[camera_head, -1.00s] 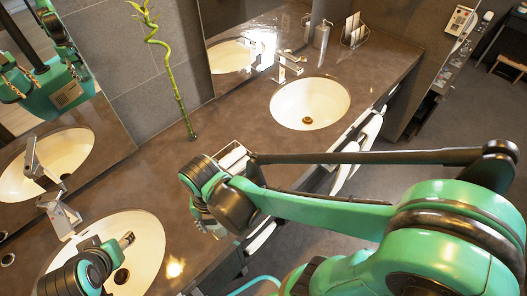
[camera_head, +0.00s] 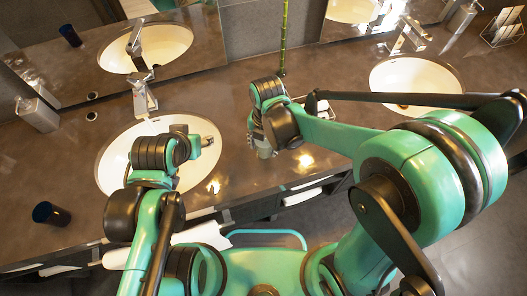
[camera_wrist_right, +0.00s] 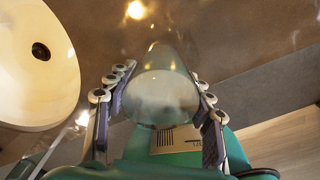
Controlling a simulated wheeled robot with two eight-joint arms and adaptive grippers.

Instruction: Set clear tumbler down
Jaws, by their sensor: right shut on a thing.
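The clear tumbler (camera_wrist_right: 160,95) is see-through and pale, held between the two finger rows of my right gripper (camera_wrist_right: 158,88) in the right wrist view. In the head view my right gripper (camera_head: 260,146) is over the counter's front part, right of the left sink, with the tumbler (camera_head: 265,153) only partly visible. I cannot tell whether the tumbler touches the counter. My left gripper (camera_head: 207,142) is over the left sink, away from the tumbler; its finger opening is unclear.
The brown counter (camera_head: 215,108) has bare room between the left sink (camera_head: 112,160) and right sink (camera_head: 440,75). A dark blue cup (camera_head: 50,214) and a soap dispenser (camera_head: 38,114) stand left. A green bamboo stalk (camera_head: 284,35) rises at the back, near the mirror.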

